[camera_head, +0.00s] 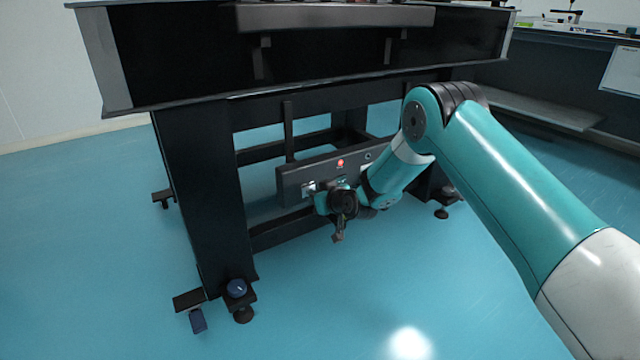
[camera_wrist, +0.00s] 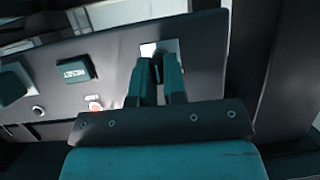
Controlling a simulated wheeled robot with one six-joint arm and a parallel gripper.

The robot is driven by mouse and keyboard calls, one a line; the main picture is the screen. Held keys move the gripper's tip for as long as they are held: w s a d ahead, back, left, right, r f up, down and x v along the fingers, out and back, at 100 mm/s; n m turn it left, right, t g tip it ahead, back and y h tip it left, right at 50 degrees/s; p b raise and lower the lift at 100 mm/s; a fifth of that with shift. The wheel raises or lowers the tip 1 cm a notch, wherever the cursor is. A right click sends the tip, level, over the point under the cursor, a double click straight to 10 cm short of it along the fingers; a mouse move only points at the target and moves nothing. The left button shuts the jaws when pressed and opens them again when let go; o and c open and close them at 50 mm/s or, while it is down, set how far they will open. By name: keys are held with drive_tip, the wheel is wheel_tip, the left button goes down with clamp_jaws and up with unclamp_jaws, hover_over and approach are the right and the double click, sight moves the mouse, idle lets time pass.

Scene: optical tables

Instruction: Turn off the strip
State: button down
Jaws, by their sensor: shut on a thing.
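The strip (camera_head: 293,183) is a long dark box fixed under the table, with a red light (camera_head: 340,162) on its face. In the wrist view the strip (camera_wrist: 115,50) fills the upper part, and the red light (camera_wrist: 95,105) shows to the left of my fingers. A bright metal plate (camera_wrist: 149,48) sits near the strip's right end there. My gripper (camera_wrist: 160,62) is at this plate, its two fingers close together and shut on the small switch there. The fingers largely hide the switch, so its position cannot be told.
The dark optical table (camera_head: 200,190) stands over the strip, with legs and crossbars around it. In the wrist view a dark block with a label (camera_wrist: 75,70) and a round socket (camera_wrist: 39,112) are left of my fingers. Blue floor (camera_head: 330,300) lies open in front.

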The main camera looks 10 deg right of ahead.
drive_tip(key=m+h, duration=0.2)
drive_tip(key=a+m+h, duration=0.1)
drive_tip(key=m+h, duration=0.1)
drive_tip(key=h, duration=0.1)
drive_tip(key=a+m+h, duration=0.1)
drive_tip(key=m+h, duration=0.1)
drive_tip(key=shift+s+a+t, duration=0.1)
drive_tip(key=shift+t, duration=0.3)
drive_tip(key=shift+m+h, duration=0.4)
drive_tip(key=c, duration=1.2)
unclamp_jaws()
